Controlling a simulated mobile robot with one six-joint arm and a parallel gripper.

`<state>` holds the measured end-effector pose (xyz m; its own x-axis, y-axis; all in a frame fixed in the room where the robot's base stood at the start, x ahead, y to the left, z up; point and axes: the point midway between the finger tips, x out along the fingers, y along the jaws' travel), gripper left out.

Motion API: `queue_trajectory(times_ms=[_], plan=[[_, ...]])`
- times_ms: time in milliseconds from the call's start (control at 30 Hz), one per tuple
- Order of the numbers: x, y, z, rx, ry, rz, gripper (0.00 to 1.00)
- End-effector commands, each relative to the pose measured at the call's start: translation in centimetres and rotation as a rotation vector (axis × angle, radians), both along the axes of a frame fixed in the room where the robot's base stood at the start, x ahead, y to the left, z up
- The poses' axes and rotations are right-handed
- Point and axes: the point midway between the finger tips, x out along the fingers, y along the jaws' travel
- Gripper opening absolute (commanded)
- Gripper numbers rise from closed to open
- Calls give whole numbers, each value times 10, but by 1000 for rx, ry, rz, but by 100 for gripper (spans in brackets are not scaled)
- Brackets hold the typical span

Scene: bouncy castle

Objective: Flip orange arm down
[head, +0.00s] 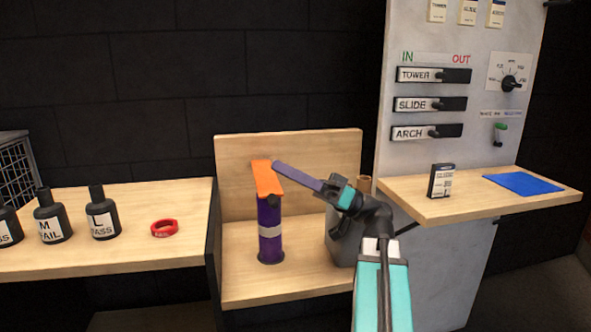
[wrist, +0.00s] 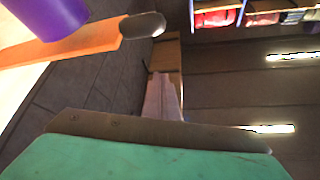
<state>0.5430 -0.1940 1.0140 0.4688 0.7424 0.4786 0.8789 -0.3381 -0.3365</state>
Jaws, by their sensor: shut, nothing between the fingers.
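The orange arm (head: 267,180) sits at the top of an upright purple post (head: 270,247) with a grey band. A dark round end or knob shows just below its front edge. My gripper (head: 279,167) reaches in from the right with its long purple fingers shut and empty. Its tips are just right of the orange arm's upper part; I cannot tell whether they touch. In the wrist view the orange arm (wrist: 75,44) crosses the upper left and ends in a dark rounded tip, with the purple post (wrist: 45,15) against it. My fingers (wrist: 162,97) point away below and right of it.
The post stands on a wooden shelf (head: 305,272) with a wooden backboard. A left table (head: 130,240) holds dark bottles (head: 102,212) and a red ring (head: 164,228). A grey panel (head: 440,60) with sliders and a side shelf (head: 470,205) stand at right.

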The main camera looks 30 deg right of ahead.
Motion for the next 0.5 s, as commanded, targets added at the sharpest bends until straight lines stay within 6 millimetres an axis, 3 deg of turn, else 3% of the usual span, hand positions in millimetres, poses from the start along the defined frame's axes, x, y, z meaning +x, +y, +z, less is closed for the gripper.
queue_trajectory(times_ms=[500], plan=[[-7, -14, -5, 1, 0, -8, 0]])
